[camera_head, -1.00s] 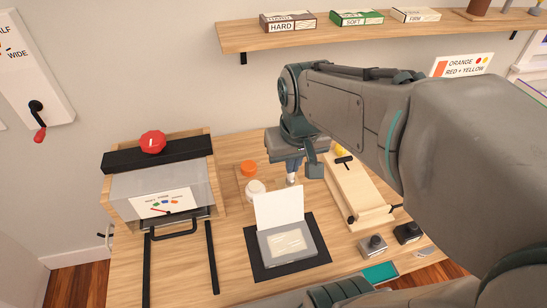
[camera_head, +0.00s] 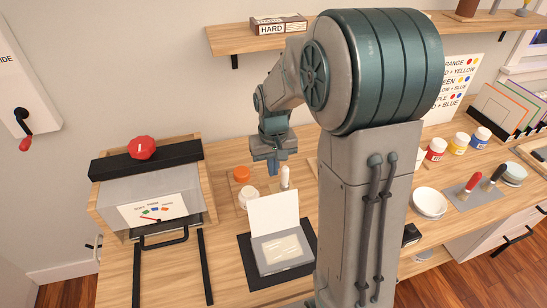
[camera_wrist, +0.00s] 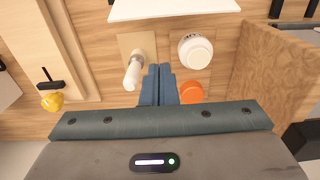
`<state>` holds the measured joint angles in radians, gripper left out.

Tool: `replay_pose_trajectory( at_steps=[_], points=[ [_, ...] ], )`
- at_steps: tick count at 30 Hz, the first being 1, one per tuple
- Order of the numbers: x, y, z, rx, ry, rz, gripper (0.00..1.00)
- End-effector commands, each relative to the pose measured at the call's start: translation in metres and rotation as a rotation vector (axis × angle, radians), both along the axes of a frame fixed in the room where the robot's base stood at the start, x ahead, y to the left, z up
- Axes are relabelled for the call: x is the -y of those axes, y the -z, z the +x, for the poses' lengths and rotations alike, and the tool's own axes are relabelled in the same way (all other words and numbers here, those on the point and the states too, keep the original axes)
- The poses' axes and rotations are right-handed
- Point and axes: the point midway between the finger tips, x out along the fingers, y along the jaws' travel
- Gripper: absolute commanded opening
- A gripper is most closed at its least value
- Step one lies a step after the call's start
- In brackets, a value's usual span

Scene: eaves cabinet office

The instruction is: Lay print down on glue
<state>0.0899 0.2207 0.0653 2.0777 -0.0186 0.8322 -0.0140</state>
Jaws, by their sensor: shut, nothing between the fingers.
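A white panel (camera_head: 274,218) stands upright along the back edge of a grey plate (camera_head: 284,262). A pale cream patch (camera_head: 282,247) lies on the plate; I cannot tell for sure if it is glue. The plate rests on a black mat (camera_head: 249,262). The panel's edge also shows at the top of the wrist view (camera_wrist: 172,9). My gripper (camera_head: 273,168) is shut and empty above the bench, behind the panel and apart from it. In the wrist view its blue fingers (camera_wrist: 158,72) sit between a pale upright stick (camera_wrist: 133,74) and a white-lidded jar (camera_wrist: 195,51).
An orange lid (camera_head: 241,174) lies near the jar (camera_head: 249,195). A press with a red knob (camera_head: 142,148) stands at left. A shelf (camera_head: 233,38) is above. My arm hides the bench's middle right; paint jars (camera_head: 436,149) and a white bowl (camera_head: 430,202) stand beyond it.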

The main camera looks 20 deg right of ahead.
Motion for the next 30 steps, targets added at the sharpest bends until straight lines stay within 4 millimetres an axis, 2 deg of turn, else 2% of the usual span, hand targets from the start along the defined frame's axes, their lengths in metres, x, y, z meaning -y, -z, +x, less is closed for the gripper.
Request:
replay_pose_trajectory(
  at_steps=[6,9,15,30],
  points=[
    [0.0,0.047,-0.001,-0.006,0.0,0.0,0.0],
    [0.0,0.036,-0.016,0.001,0.0,-0.001,0.0],
    [0.0,0.032,-0.033,0.002,0.0,0.0,0.0],
    [0.0,0.032,-0.037,0.004,0.0,0.0,0.0]
  ],
)
